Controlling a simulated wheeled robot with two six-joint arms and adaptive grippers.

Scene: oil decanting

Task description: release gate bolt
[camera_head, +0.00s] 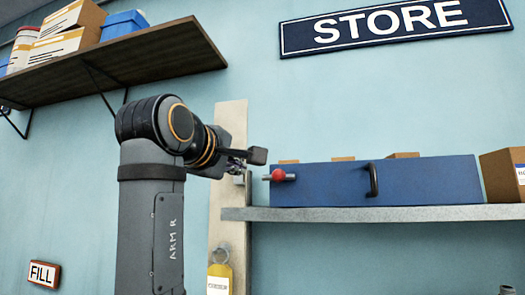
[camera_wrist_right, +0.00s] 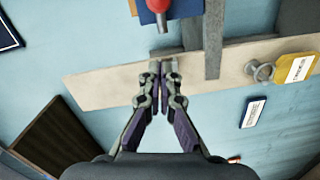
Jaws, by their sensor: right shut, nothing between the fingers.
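The gate is a long blue panel (camera_head: 375,182) with a dark handle (camera_head: 374,180), standing along the front of the wall shelf. A grey bolt with a round red knob (camera_head: 278,175) sits at its left end. The knob also shows at the top edge of the wrist view (camera_wrist_right: 172,8). A pale upright board (camera_head: 228,215) stands left of the gate. In the head view a gap shows between the bolt's left tip and this board. My right gripper (camera_head: 258,156) is shut and empty in front of the board, up and left of the knob, apart from it. My left gripper is out of view.
The grey shelf (camera_head: 400,213) runs right from the board, with a cardboard box (camera_head: 504,175) at its right end. A yellow tag (camera_head: 219,280) hangs low on the board. A brown shelf (camera_head: 130,62) with boxes is at upper left.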

